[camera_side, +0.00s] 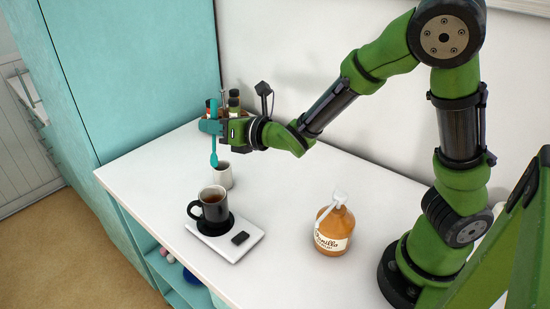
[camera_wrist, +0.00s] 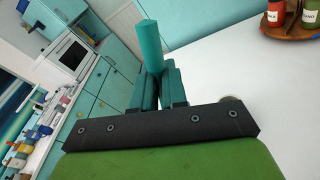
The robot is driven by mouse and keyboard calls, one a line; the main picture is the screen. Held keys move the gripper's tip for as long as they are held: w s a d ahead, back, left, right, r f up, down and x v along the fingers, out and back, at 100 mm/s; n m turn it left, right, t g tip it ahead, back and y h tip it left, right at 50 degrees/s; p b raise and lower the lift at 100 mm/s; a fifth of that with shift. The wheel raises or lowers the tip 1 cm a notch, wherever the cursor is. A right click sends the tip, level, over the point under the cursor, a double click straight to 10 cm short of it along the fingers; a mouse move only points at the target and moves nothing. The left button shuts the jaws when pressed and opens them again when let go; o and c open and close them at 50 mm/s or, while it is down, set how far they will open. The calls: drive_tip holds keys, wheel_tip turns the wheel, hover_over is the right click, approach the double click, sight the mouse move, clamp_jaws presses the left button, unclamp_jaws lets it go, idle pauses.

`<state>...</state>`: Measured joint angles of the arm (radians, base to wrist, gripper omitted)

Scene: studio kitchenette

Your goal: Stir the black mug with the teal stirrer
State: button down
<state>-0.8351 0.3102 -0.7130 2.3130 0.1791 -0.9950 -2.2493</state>
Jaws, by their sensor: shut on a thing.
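The teal stirrer (camera_side: 213,150) hangs upright from my gripper (camera_side: 211,127), its wider lower end down. In the wrist view, my gripper (camera_wrist: 160,88) is shut on the stirrer (camera_wrist: 150,45). The black mug (camera_side: 215,211) holds a brown drink and stands upright on a white flat device (camera_side: 236,248) with a black round pad, handle to the left. My gripper is above and behind the mug, and the stirrer's lower end is clear of it.
An orange-brown vanilla pump bottle (camera_side: 334,232) stands right of the mug. A round wooden holder with several small jars (camera_wrist: 290,27) is at the back by the wall. A tall teal cabinet (camera_side: 130,75) borders the counter's left. The white counter (camera_side: 285,185) is clear in the middle.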

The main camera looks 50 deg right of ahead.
idle(0.5)
drive_tip(key=shift+r, duration=2.5)
